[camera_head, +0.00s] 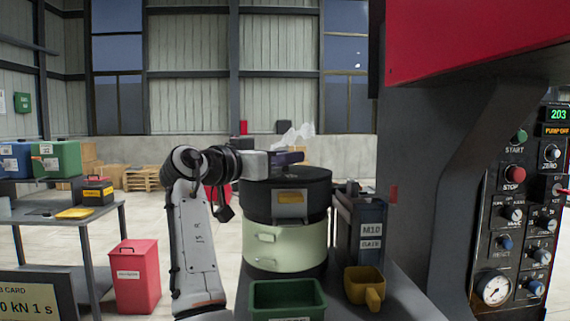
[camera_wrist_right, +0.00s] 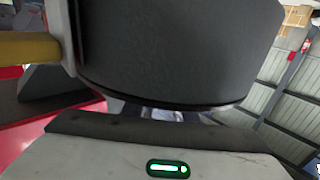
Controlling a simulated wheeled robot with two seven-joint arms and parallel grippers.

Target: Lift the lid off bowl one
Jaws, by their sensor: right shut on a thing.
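A black round drum with a flat dark lid (camera_head: 310,174) on top stands on a pale green round base (camera_head: 290,250) in the head view. The drum's side (camera_head: 258,211) carries a small yellowish plate. In the right wrist view a large dark round surface (camera_wrist_right: 175,50) fills the middle, close to the camera. I cannot tell whether the lid is apart from the bowl.
A green bin (camera_head: 287,296) and a yellow scoop (camera_head: 366,286) are in front. A dark M10 bin (camera_head: 365,235) stands close at the drum's right. A red press (camera_head: 470,40) overhangs the right, with a control panel (camera_head: 520,220). A red bin (camera_head: 134,278) stands left.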

